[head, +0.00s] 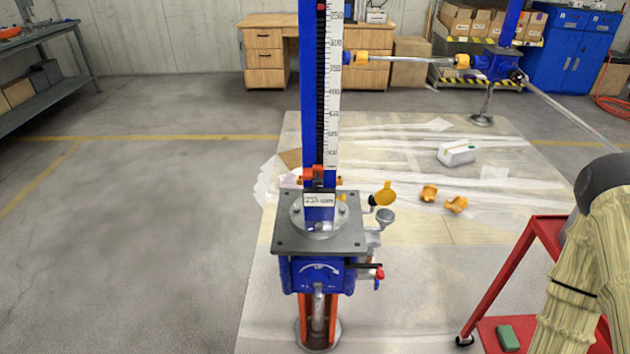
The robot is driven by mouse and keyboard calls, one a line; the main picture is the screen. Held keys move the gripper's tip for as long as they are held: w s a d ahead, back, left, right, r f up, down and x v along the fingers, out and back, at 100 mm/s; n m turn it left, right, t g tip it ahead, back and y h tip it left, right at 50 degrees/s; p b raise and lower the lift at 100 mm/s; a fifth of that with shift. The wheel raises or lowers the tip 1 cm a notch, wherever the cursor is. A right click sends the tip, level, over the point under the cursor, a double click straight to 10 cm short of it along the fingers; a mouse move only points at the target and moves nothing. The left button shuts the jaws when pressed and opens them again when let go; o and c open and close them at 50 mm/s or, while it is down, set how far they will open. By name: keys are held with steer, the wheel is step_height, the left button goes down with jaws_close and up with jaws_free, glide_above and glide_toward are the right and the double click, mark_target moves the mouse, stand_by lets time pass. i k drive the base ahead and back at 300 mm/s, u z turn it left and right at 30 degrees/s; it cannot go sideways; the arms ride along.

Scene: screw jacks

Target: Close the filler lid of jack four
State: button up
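A blue screw jack (322,272) stands upright in front of me, with a grey top plate (290,238) and a tall blue column with a white scale (334,100). No jack number is readable on it. On the right of its plate, a small grey filler cup (386,217) sticks out. A yellow round lid (385,193) stands tilted up above the cup, apart from its mouth, so the filler looks open. My arm, in a cream sleeve, shows at the right edge. My gripper is outside the picture.
A red trolley (510,262) with a green block (508,338) stands at the lower right. A second blue jack (497,63) with shafts is at the back right. Plastic sheeting holds orange pieces (429,193) and a white container (457,152). Floor at left is clear.

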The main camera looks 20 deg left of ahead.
mark_target(386, 196)
steer(key=u, duration=1.5)
steer(key=k, duration=0.75)
steer(key=z, duration=1)
steer(key=i, duration=1)
steer(key=u, duration=0.05)
